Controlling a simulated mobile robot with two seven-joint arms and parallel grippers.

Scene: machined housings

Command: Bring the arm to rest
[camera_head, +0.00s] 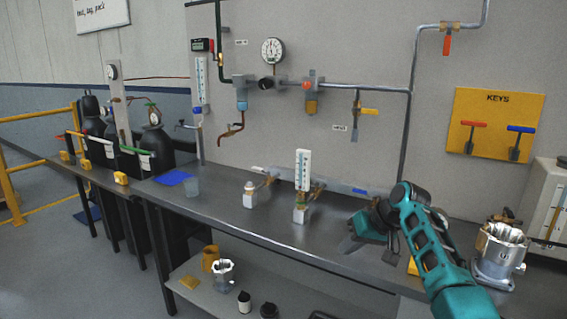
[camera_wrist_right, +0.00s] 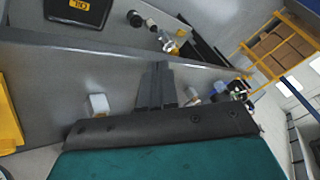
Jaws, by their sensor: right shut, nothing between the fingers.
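My right arm, teal and dark, comes in from the lower right of the head view. Its gripper (camera_head: 352,243) hangs over the right part of the dark bench (camera_head: 262,228), partly hidden behind the wrist. In the right wrist view the gripper's grey fingers (camera_wrist_right: 156,88) are together with nothing between them. My left gripper is not in view.
A metal housing (camera_head: 500,255) stands close to the right of my forearm. Pipes and a yellow KEYS board (camera_head: 494,123) are on the wall. The bench front edge is clear.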

